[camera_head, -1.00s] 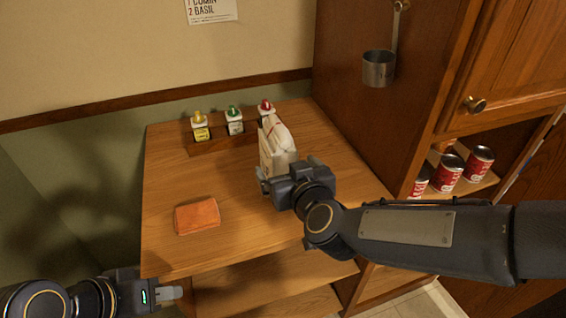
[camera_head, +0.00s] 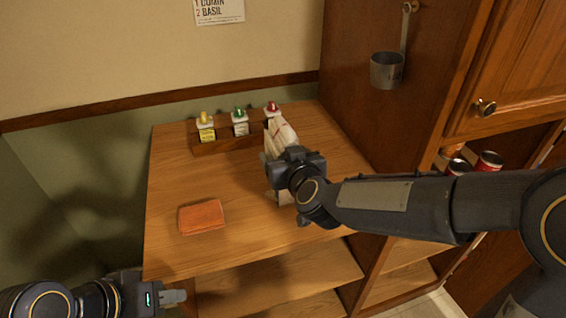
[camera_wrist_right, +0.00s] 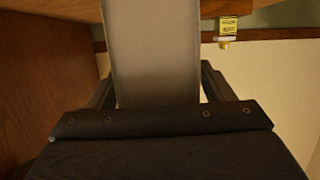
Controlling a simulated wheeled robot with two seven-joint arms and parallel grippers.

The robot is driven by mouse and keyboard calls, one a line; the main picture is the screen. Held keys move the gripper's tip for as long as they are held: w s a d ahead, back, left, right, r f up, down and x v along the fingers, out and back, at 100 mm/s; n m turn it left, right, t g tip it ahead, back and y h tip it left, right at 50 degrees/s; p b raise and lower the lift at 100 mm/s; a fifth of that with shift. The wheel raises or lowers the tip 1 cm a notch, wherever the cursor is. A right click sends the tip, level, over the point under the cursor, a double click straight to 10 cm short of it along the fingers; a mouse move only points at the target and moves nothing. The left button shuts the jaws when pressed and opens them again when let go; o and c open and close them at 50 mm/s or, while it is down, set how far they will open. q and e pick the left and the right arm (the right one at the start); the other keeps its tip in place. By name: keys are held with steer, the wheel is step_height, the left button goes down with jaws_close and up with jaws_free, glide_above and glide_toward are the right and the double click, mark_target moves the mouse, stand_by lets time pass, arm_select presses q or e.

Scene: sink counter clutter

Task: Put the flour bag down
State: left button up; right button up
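In the right wrist view the bag (camera_wrist_right: 155,55) fills the space between the fingers. My left gripper (camera_head: 174,296) is low at the left, away from the bag, with nothing visible in it; its finger gap is unclear.
A rack (camera_head: 228,144) with yellow-, green- and red-capped bottles stands behind the bag. An orange cloth (camera_head: 201,217) lies at the left front. A cabinet (camera_head: 375,120) with a hanging metal cup (camera_head: 387,70) borders the right. Bare counter surrounds the cloth.

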steer(key=c, duration=1.2)
steer(key=shift+r, duration=0.2)
steer(key=shift+c, duration=0.5)
